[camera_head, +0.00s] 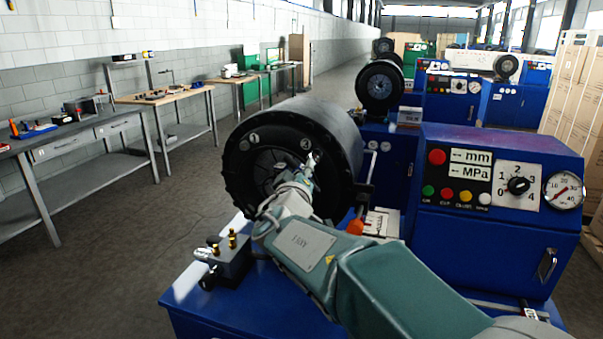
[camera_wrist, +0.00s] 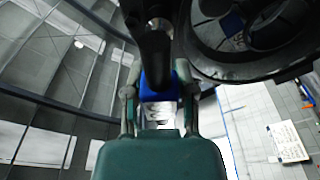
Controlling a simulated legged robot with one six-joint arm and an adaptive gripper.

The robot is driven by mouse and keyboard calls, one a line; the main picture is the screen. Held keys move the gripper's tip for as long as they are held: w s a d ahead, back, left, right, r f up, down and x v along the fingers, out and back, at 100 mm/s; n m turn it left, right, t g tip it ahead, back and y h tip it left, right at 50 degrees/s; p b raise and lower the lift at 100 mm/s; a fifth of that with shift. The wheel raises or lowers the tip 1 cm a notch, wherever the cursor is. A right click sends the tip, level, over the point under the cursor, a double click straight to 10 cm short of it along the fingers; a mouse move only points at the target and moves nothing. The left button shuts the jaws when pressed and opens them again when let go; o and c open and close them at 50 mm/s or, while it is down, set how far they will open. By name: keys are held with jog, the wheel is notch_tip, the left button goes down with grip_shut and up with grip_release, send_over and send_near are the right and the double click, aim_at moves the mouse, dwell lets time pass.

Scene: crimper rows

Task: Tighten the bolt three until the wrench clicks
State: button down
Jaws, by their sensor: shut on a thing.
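The black crimper head (camera_head: 330,130) is a large round drum with a ring of numbered marks on its face. A mark at its upper left reads 1; another (camera_head: 305,144) at the upper right is too small to read surely. Bolt three cannot be told apart. My gripper (camera_head: 309,168) is in front of the face, near that upper right mark. In the wrist view my gripper (camera_wrist: 159,105) is shut on a tool with a blue part and a dark shaft, taken as the wrench (camera_wrist: 160,82). Its working end and any contact with a bolt are hidden.
The blue control cabinet (camera_head: 480,245) with buttons, dial and gauge stands right of the head. A small block with brass fittings (camera_head: 231,257) sits on the blue base at lower left. Workbenches (camera_head: 75,135) line the left wall, with open floor between.

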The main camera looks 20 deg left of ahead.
jog(key=shift+w, duration=0.25)
jog(key=m+h, duration=0.1)
jog(key=m, duration=0.4)
jog(key=shift+t, duration=0.3)
jog(key=v, duration=0.3)
jog(key=r+v, duration=0.1)
jog(key=shift+s+a+f, duration=0.1)
jog(key=shift+s, duration=0.2)
